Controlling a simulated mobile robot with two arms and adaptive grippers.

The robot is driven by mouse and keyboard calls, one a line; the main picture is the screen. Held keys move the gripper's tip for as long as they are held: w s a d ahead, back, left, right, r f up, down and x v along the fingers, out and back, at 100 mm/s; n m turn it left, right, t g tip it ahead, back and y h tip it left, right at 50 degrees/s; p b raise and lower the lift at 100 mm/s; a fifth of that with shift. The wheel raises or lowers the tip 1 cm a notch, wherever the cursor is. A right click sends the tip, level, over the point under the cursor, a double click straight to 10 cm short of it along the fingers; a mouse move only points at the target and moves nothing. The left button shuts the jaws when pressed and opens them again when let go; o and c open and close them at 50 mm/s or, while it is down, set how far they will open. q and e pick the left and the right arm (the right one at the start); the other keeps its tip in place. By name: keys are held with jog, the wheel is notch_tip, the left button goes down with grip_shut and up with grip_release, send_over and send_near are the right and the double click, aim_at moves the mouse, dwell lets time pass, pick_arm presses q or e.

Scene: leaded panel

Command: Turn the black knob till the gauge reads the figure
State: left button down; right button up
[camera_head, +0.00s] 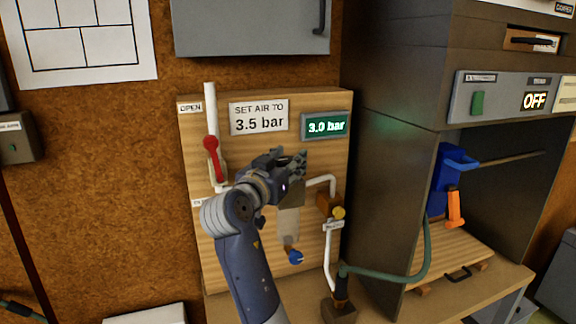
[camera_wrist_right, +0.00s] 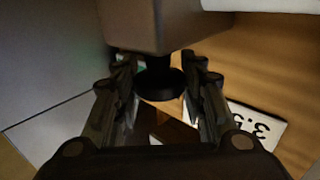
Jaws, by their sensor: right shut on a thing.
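The green gauge display (camera_head: 325,126) reads 3.0 bar. The sign (camera_head: 258,117) left of it says SET AIR TO 3.5 bar. My right gripper (camera_head: 296,164) is at the wooden panel, below the sign and gauge. In the right wrist view the black knob (camera_wrist_right: 160,84) sits under a brownish-grey block, between the two fingers of my right gripper (camera_wrist_right: 163,90), which is shut on it. In the head view my gripper hides the knob. My left gripper is in neither view.
A red-handled lever (camera_head: 211,146) stands at the panel's left by an OPEN label. White pipe, a brass valve (camera_head: 331,205) and a blue-capped bowl (camera_head: 294,257) lie below and right of my gripper. A dark cabinet (camera_head: 385,170) with a green hose stands close on the right.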

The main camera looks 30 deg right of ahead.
aim_at(283, 166)
dwell(0.3)
jog(key=o, duration=1.1)
jog(key=shift+c, duration=0.2)
jog(key=v, duration=0.7)
jog(key=shift+s+a+f, duration=0.1)
jog(key=shift+a, duration=0.15)
